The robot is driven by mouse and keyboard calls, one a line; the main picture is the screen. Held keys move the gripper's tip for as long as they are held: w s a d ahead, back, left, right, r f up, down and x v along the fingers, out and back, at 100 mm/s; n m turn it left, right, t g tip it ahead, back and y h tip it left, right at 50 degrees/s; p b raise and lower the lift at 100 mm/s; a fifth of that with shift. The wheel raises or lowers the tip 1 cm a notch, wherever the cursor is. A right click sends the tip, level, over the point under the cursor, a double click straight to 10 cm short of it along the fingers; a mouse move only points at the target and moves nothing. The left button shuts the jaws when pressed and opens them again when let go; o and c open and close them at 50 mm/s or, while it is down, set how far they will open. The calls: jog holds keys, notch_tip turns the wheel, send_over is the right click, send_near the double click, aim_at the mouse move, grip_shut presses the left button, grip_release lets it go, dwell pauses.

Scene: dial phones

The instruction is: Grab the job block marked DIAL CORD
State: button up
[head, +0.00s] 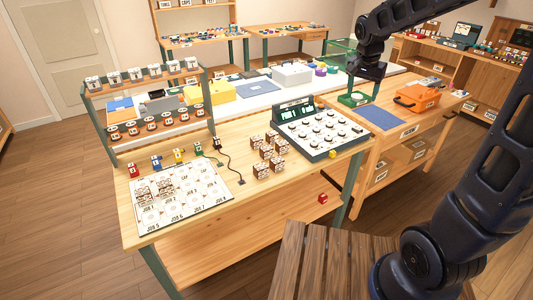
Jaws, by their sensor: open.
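Several small brown-and-white job blocks (270,152) stand in a cluster near the middle of the front wooden table (290,183). Their lettering is too small to read, so I cannot tell which one is marked DIAL CORD. My gripper (358,84) is open and hangs at the end of my arm, high at the upper right, well apart from the blocks. Its fingers are dark and small in this view, and I see nothing between them.
A dark green panel with white dials (316,131) stands right of the blocks. A black cord (229,163) lies left of them. Small coloured pieces (179,155) line the sheet's back edge. A two-tier rack (150,97) rises behind. An orange toolbox (416,97) stands on the right bench.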

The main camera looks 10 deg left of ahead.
jog(key=w+a+f+m, duration=0.1)
jog(key=w+a+f, duration=0.3)
jog(key=a, duration=0.4)
jog(key=m+t+h, duration=0.1)
jog(key=m+h, duration=0.1)
jog(key=m, duration=0.1)
send_near(266, 148)
jog(key=x, duration=1.1)
jog(key=c, duration=1.1)
